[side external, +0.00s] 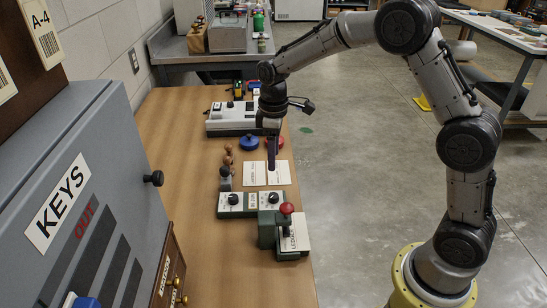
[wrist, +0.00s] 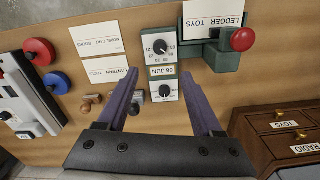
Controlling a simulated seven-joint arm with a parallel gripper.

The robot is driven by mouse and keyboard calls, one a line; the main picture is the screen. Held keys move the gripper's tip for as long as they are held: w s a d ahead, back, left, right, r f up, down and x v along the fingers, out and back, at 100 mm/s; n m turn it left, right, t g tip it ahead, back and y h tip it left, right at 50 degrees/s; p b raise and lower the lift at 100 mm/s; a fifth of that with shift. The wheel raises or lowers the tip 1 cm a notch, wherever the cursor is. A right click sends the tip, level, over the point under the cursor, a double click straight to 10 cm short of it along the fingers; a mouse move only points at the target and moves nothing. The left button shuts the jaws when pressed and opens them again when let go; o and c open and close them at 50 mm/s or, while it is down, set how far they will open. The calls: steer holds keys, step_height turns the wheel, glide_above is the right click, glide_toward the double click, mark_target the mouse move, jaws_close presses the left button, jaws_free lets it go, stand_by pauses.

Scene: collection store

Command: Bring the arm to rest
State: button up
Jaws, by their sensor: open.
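My gripper (side external: 272,160) hangs from the bent arm over the wooden table (side external: 185,125), fingers pointing down, above the area of two white cards (side external: 255,174). In the wrist view, the two purple fingers of my gripper (wrist: 158,64) are spread apart, with nothing held between them. A two-dial date block (wrist: 163,71) reading "06 JUN" shows beyond the gap between the fingers. I cannot tell the exact height of the fingertips above the table.
A green device with a red knob (side external: 287,209) stands near the date block. Small handled stamps (side external: 226,172), a blue disc (side external: 249,142), a red disc (side external: 275,142) and a white machine (side external: 232,118) are close by. A grey KEYS cabinet (side external: 60,180) stands left. Open floor lies right.

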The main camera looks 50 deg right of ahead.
steer(key=s+r+m+t, duration=0.1)
steer(key=s+r+t, duration=0.1)
steer(key=s+r, duration=0.55)
steer(key=s+r+t, duration=0.2)
steer(key=s+r, duration=0.2)
steer(key=r, duration=0.6)
steer(key=s+f+m, duration=0.2)
steer(key=s+m, duration=0.1)
steer(key=s, duration=0.5)
steer(key=s+f+m+t, duration=0.1)
steer(key=s+f+m, duration=0.1)
steer(key=s, duration=0.7)
steer(key=shift+a+f+m+t, duration=0.15)
steer(key=shift+f+m+t, duration=0.15)
steer(key=shift+f+m, duration=0.1)
steer(key=shift+s, duration=0.1)
